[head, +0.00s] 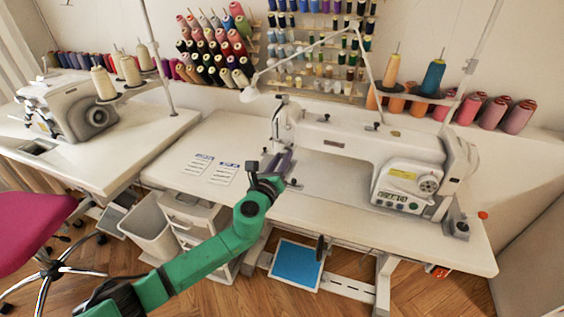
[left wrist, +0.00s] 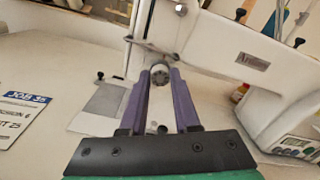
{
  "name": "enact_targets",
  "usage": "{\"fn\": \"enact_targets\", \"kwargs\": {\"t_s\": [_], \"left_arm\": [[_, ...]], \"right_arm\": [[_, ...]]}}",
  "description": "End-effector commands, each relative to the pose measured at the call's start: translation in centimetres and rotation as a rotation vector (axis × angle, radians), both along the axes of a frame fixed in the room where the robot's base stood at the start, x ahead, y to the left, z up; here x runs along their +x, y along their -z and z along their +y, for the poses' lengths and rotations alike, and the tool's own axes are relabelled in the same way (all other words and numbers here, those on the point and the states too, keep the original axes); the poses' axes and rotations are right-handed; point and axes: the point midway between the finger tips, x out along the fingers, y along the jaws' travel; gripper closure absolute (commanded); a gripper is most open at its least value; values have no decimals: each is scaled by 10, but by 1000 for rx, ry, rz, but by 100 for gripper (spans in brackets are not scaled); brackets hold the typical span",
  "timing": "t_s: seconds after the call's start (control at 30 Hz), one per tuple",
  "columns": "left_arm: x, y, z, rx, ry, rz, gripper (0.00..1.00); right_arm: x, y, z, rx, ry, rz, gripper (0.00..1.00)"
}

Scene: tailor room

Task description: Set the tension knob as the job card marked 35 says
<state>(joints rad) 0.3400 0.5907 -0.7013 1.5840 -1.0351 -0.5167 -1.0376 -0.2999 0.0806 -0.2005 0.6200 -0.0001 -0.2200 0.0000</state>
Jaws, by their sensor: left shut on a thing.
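The tension knob (left wrist: 160,74), a small round grey dial on the sewing machine's head, sits between the tips of my left gripper in the left wrist view. My left gripper (head: 284,152) has purple fingers and reaches the needle end of the white sewing machine (head: 335,143); it is shut on the knob. Its fingers hide the knob in the head view. The job card marked 35 (left wrist: 22,115) lies flat on the table, left of the gripper; its lower lines are cut off by the picture edge. It also shows in the head view (head: 224,173). My right gripper is not in view.
A second card (head: 197,164) lies left of the first on the white table (head: 330,206). Thread spools (head: 215,50) fill the wall rack. A second machine (head: 75,106) stands left. The table's front strip is clear.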

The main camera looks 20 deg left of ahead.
Motion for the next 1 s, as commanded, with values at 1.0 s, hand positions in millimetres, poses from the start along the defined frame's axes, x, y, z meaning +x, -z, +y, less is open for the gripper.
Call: {"fn": "enact_targets", "kwargs": {"t_s": [1.0], "left_arm": [[0,2,0,-924,0,61,100]], "right_arm": [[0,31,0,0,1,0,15]]}}
